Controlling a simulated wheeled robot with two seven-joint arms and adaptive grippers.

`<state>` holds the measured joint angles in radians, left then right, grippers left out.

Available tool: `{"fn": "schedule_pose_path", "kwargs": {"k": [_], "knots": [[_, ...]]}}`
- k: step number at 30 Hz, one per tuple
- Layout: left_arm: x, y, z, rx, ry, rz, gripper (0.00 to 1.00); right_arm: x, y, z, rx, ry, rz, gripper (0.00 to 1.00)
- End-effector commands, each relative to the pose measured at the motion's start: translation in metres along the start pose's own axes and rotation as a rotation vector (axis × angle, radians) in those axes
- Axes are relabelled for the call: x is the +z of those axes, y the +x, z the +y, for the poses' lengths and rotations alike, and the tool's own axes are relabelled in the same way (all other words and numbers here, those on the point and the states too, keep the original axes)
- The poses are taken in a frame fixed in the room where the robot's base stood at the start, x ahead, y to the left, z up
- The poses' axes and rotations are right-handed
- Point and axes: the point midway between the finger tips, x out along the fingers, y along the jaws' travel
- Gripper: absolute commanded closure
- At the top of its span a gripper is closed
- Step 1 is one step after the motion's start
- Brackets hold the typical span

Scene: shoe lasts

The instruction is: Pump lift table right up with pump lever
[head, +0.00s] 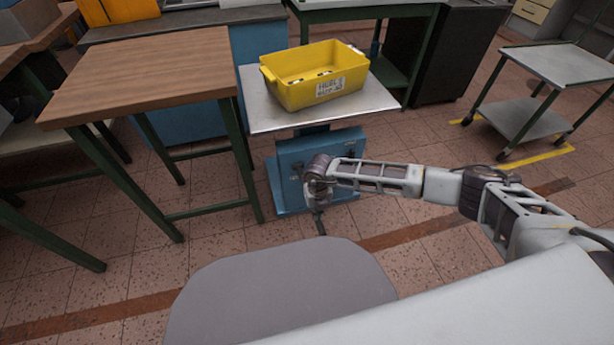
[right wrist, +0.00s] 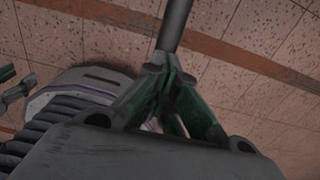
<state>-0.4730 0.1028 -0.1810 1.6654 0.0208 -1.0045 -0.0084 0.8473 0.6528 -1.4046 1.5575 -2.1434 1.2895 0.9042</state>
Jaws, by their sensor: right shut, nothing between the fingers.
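The lift table (head: 370,100) has a flat grey metal top on a blue base (head: 295,165) and stands in the middle of the head view. A yellow bin (head: 315,78) with a white label sits on its top. My right gripper (head: 316,198) is low in front of the blue base, pointing down. Its fingers (right wrist: 165,85) are shut in the right wrist view. A dark rod, likely the pump lever (right wrist: 174,25), runs up from the fingertips there; I cannot tell whether it touches them. A thin dark piece (head: 320,225) shows below the gripper in the head view. My left gripper is not in view.
A wooden-topped table (head: 150,72) with green legs stands close left of the lift table. A grey trolley (head: 565,65) stands at the right. A green-legged bench (head: 390,45) is behind. Tiled floor (head: 420,120) between lift table and trolley is clear.

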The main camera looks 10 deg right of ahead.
Motion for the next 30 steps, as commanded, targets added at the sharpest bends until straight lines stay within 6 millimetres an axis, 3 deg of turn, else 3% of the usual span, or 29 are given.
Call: {"fn": "schedule_pose_path", "kwargs": {"k": [4,8,30], "knots": [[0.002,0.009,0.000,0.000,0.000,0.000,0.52,-0.002,0.016,-0.001,-0.001,0.001,0.000,1.00],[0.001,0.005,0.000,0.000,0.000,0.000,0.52,-0.001,0.011,-0.001,-0.001,0.001,-0.001,1.00],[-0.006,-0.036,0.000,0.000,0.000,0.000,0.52,0.011,-0.049,0.000,0.000,0.001,-0.003,1.00]]}}
